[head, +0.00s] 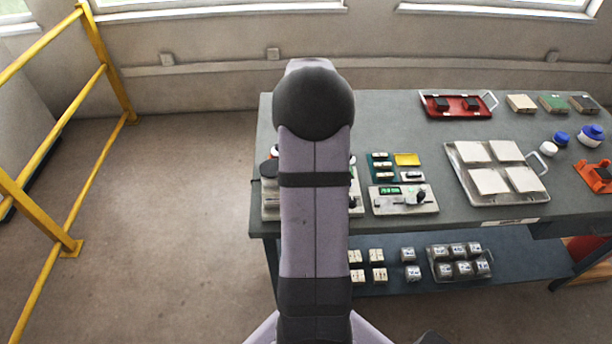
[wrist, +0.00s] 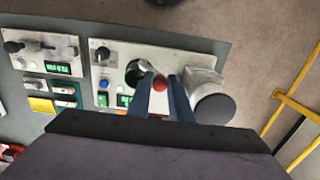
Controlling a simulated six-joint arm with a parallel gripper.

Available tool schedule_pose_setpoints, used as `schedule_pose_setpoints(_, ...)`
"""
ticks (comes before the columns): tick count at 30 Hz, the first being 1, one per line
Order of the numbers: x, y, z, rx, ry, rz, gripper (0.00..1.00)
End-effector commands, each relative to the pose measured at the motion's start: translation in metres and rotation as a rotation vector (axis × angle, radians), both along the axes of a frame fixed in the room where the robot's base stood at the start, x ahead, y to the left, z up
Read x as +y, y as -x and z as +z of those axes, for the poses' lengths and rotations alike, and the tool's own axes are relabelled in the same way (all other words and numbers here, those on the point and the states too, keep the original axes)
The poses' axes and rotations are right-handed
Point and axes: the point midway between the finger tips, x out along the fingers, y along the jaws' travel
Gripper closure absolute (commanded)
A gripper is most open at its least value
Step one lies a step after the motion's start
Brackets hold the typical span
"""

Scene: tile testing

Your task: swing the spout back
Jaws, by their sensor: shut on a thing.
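In the wrist view, the two blue fingers of my gripper (wrist: 162,79) close around a small red knob (wrist: 159,84). The knob sits over the light grey panel of a test machine (wrist: 120,55). A dark round opening (wrist: 133,72) with a pale rim lies just left of the fingers. A pale cylinder with a dark grey round top (wrist: 213,108) stands just right of them. The spout itself is not clearly made out, and the fingers hide how the knob joins it. In the head view, my arm covers most of this machine and my gripper.
A control box with a green display (head: 402,199) stands beside the machine on the grey bench (head: 400,110). A tray (head: 457,165) of white tiles and a red tray (head: 433,110) lie farther right. Yellow railing (head: 66,112) stands at the left, with clear floor before it.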

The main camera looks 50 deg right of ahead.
Motion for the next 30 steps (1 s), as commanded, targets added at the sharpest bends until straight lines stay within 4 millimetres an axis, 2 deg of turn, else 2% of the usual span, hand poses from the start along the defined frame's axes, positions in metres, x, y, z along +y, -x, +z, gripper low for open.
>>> schedule_pose_setpoints(12, 0.014, -0.001, 0.001, -0.006, -0.001, 0.002, 0.98)
schedule_pose_setpoints(30, 0.019, -0.002, 0.001, -0.009, 0.002, 0.002, 0.98)
